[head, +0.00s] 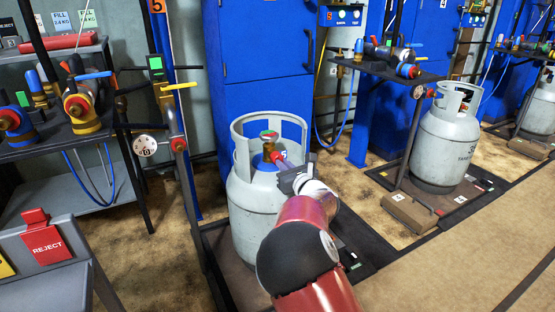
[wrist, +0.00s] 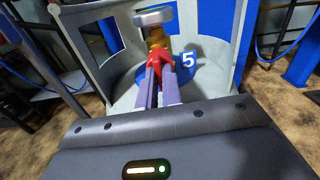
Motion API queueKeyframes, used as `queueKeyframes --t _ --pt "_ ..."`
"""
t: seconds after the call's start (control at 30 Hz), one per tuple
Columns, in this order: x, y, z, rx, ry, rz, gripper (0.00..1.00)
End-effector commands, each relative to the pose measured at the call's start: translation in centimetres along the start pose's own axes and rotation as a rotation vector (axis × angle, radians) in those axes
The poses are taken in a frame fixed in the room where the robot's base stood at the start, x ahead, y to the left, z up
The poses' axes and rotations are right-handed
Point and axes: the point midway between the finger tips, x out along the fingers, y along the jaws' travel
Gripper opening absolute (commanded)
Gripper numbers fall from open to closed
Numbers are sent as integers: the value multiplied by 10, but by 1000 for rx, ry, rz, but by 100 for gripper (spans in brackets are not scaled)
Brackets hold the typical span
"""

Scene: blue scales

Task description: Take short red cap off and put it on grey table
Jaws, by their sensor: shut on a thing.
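The short red cap (head: 279,156) is on the side of the brass valve (wrist: 157,36) at the top of the grey gas cylinder (head: 250,205). My gripper (head: 285,165) reaches in through the cylinder's collar from the right. In the wrist view its two fingers (wrist: 160,82) are closed on the red cap (wrist: 160,62), which sits against the valve; whether it is still threaded on cannot be told. A grey table (head: 85,268) with a red REJECT block stands at the lower left of the head view.
The cylinder's raised collar (head: 240,133) surrounds the valve. A post with a yellow handle (head: 179,86) stands left of the cylinder. A shelf (head: 60,135) with valves and tools is farther left. A second cylinder (head: 447,140) stands at the right. A blue cabinet (head: 265,45) is behind.

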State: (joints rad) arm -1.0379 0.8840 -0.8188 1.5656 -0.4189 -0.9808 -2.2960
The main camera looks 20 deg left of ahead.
Motion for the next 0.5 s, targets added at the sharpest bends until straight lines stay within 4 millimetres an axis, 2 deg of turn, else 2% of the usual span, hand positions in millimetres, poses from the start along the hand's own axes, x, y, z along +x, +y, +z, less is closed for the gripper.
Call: queueKeyframes --t 0.13,0.43,0.5 --pt "0 0 -2 -167 4 0 0" --pt "0 0 -2 -196 3 0 0" --pt "0 1 -2 -250 4 1 0"
